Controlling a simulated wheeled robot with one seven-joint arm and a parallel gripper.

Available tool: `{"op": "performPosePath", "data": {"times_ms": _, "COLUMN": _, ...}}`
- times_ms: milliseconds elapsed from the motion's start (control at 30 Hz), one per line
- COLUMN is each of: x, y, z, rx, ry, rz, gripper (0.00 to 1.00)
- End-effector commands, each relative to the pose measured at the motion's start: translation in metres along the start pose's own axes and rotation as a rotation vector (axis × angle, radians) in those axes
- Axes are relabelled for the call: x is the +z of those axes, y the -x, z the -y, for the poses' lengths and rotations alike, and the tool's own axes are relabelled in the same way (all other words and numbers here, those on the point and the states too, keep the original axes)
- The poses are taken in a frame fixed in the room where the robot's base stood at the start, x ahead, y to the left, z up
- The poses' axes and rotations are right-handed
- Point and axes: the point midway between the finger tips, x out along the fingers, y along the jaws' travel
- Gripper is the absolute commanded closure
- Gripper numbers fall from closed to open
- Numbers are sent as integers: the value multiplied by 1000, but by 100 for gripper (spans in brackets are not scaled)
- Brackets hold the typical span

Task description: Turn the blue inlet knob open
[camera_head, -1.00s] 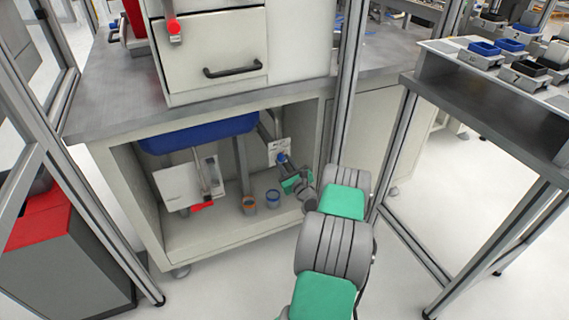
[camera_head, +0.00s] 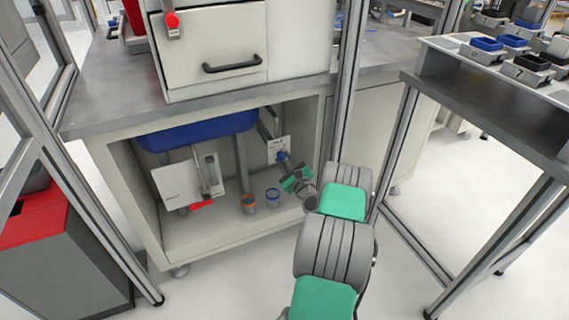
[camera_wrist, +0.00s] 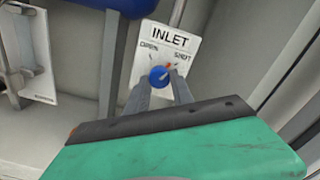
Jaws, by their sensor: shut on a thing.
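The blue inlet knob (camera_wrist: 159,77) sits on a white plate (camera_wrist: 187,50) headed INLET, with OPEN at its upper left and SHUT at its upper right. A small orange-red mark shows at the knob's upper right, on the SHUT side. My gripper (camera_wrist: 158,88) has one finger on each side of the knob and is shut on it. In the head view the knob (camera_head: 281,156) shows as a small blue spot on the plate inside the cabinet, at the end of my gripper (camera_head: 285,163). The green gripper body hides the lower part of the wrist view.
A blue basin (camera_head: 200,132) hangs above the open cabinet space. An orange-banded cup (camera_head: 248,204) and a blue-banded cup (camera_head: 272,197) stand on the cabinet floor. A frame post (camera_head: 346,90) rises close to my arm.

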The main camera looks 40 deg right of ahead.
Motion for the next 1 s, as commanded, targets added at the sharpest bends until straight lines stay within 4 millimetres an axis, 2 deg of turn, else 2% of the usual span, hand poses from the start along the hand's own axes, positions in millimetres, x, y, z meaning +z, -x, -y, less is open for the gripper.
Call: {"op": "performPosePath", "data": {"times_ms": 1000, "x": -1, "y": 0, "z": 2, "rx": -2, "ry": 961, "rz": 1, "gripper": 100}}
